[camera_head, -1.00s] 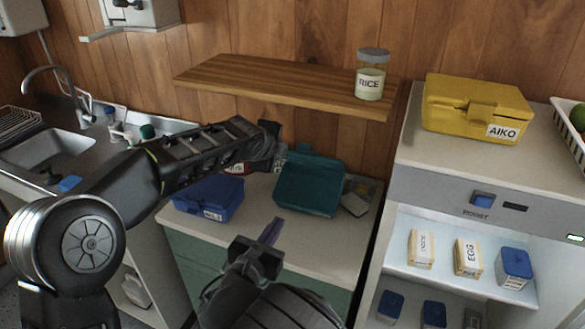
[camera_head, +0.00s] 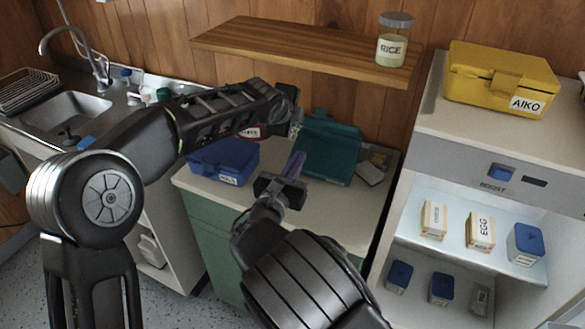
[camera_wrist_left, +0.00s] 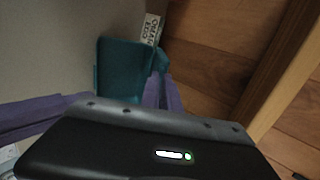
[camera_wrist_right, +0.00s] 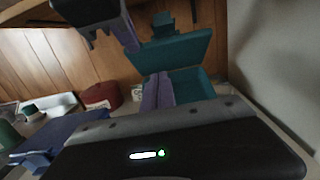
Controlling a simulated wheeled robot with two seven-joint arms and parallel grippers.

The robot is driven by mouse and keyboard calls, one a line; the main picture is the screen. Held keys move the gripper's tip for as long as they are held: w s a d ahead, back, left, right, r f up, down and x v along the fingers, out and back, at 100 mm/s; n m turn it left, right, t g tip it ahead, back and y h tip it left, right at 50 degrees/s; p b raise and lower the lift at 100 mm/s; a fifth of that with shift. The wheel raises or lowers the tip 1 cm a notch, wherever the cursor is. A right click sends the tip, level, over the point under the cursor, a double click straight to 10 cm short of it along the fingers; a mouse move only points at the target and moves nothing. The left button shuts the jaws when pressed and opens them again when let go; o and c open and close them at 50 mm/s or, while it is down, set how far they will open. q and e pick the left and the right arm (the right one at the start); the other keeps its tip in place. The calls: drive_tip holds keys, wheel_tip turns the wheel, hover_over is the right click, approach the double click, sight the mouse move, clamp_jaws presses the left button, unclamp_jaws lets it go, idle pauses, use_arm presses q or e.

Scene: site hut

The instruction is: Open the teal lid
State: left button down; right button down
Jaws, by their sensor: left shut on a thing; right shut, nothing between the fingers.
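The teal box's lid (camera_head: 332,132) is raised and tilted back, below the wooden shelf; it also shows in the right wrist view (camera_wrist_right: 172,52). The teal box (camera_wrist_right: 192,85) lies open below it on the counter, partly hidden. My left gripper (camera_head: 297,122) is shut on the lid at its left edge; the contact is mostly hidden. The left wrist view shows teal (camera_wrist_left: 120,68) beyond the purple fingers. My right gripper (camera_head: 294,165) is shut and empty, in front of the box and pointing at it; its fingers overlap the box in the right wrist view (camera_wrist_right: 158,92).
A blue box (camera_head: 224,160) stands left of the teal one, with a red tin (camera_wrist_right: 100,96) behind. The wooden shelf (camera_head: 290,48) with a rice jar (camera_head: 393,45) hangs above. A fridge (camera_head: 440,185) stands right. Some counter (camera_head: 335,205) in front is bare.

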sight(314, 124)
drive_tip(key=shift+w+d+r, duration=0.4)
drive_tip(key=shift+w+r, duration=0.15)
drive_tip(key=shift+w, duration=0.65)
drive_tip(key=shift+w+d+r, duration=0.4)
drive_tip(key=shift+w+r, duration=0.1)
drive_tip(key=shift+w, duration=0.65)
drive_tip(key=shift+w+d+r, duration=0.4)
drive_tip(key=shift+w+r, duration=0.15)
drive_tip(key=shift+w, duration=0.65)
